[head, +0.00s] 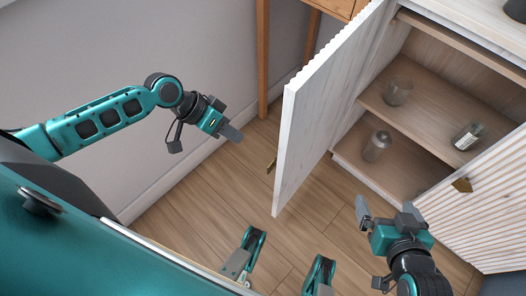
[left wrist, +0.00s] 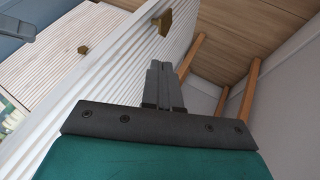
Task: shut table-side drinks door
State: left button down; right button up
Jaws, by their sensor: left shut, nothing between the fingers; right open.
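The table-side drinks door (head: 318,105) is a white panel with a ribbed front, standing wide open from the cabinet on the table's side. Its brass handle (head: 271,166) is near the free edge. In the left wrist view the ribbed door (left wrist: 130,75) and its handle (left wrist: 165,22) lie beyond my fingers. My left gripper (head: 236,133) is shut and empty, to the left of the door's ribbed outer side, with a gap visible in the head view. My right gripper (head: 387,212) is open and empty, in front of the cabinet's opening, right of the door.
The open cabinet shows wooden shelves (head: 425,110) with a glass jar (head: 397,91), a bottle (head: 468,136) and a lidded jar (head: 377,146). The other ribbed door (head: 480,215) is closed, with a brass handle (head: 462,185). A wooden table leg (head: 262,60) stands behind the open door.

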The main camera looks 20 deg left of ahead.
pick_arm(q)
jog(key=w+d+f+b, duration=0.1)
jog(key=d+f+b, duration=0.2)
jog(key=d+f, duration=0.4)
jog(key=shift+w+d+f, duration=0.15)
jog(key=shift+d+f, duration=0.2)
jog(key=shift+d, duration=0.85)
